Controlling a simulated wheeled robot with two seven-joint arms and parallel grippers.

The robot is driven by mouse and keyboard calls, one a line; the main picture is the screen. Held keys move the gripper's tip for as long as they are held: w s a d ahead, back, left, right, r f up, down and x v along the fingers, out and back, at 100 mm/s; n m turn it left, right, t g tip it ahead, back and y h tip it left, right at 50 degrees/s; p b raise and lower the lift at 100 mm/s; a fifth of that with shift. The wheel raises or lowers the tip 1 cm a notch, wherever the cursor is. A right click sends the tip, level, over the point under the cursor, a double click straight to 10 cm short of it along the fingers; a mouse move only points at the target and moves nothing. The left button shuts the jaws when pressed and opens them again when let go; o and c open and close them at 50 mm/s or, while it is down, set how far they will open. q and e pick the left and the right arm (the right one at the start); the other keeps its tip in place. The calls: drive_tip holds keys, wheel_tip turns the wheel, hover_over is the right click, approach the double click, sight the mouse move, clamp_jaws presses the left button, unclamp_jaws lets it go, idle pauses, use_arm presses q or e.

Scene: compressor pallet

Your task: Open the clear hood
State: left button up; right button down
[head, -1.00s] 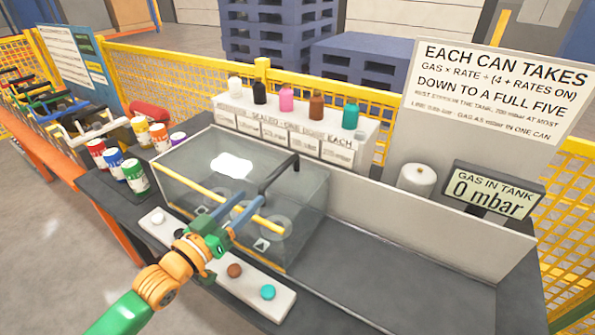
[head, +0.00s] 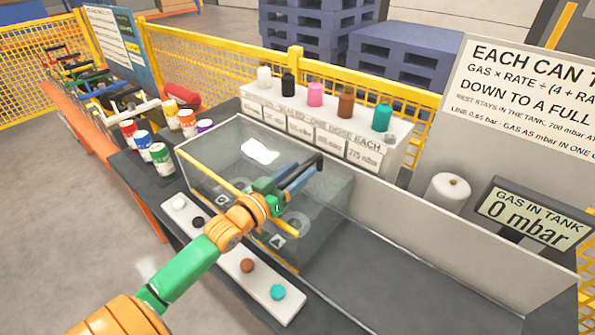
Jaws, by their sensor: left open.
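The clear hood (head: 215,162) is a see-through box on the dark bench, with a yellow bar along its front edge. It looks closed, with round shapes faintly visible inside. My right gripper is not in view.
A white strip with coloured buttons (head: 262,285) runs along the front. Several coloured cans (head: 162,158) stand left of the hood. A white shelf with bottles (head: 290,108) stands behind. A gas display (head: 530,217) is at right. The bench (head: 385,270) right of the hood is clear.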

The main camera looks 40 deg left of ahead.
use_arm(q)
drive_tip(key=shift+s, duration=0.15)
clamp_jaws()
drive_tip(key=shift+r, duration=0.1)
idle(1.2)
